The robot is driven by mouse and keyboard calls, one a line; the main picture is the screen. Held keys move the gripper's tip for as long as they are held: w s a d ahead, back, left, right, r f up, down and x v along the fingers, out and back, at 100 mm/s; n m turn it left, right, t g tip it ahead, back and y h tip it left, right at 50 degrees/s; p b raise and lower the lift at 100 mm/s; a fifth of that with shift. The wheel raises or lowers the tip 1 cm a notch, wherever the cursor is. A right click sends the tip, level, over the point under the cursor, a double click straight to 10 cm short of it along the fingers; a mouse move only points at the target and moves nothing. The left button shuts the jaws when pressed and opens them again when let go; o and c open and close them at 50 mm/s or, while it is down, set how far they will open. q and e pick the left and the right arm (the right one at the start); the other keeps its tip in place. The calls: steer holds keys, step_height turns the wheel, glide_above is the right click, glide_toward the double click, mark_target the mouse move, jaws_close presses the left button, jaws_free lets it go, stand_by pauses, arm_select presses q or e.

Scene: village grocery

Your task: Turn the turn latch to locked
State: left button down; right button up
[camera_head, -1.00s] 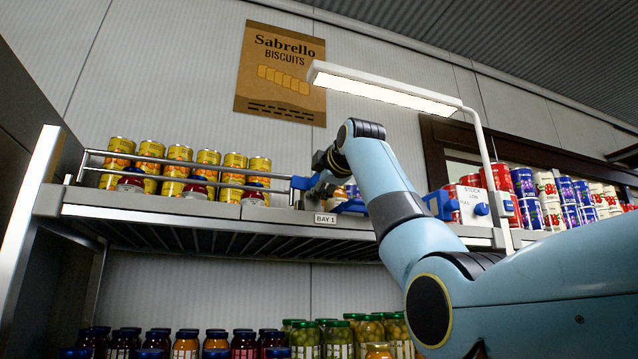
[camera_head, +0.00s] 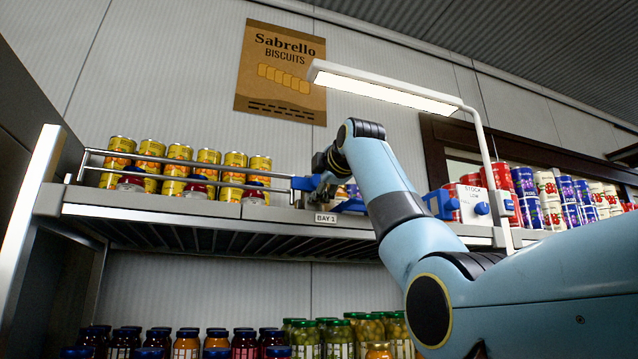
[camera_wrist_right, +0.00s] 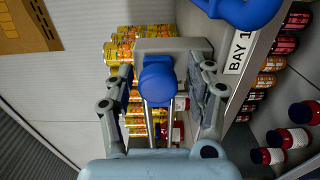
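A blue rounded knob (camera_wrist_right: 158,82), which looks like the turn latch, sits on a grey block (camera_wrist_right: 172,48) in the right wrist view. The fingers of my right gripper (camera_wrist_right: 163,70) stand on either side of it, open, with a visible gap on both sides. In the head view my right gripper (camera_head: 320,182) is at the right end of the shelf rail (camera_head: 225,171), by a blue piece (camera_head: 303,183). My arm partly hides this spot, and the latch's turn position is not clear. My left gripper is not in view.
A blue curved part (camera_wrist_right: 240,10) lies close beside the fingers, near the BAY 1 label (camera_head: 326,218). Yellow cans (camera_head: 207,165) stand behind the rail. A white stock box (camera_head: 468,203) with a blue knob and a lamp post (camera_head: 490,165) stand to the right.

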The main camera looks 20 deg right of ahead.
steer(key=s, duration=1.2)
steer(key=shift+d, duration=0.2)
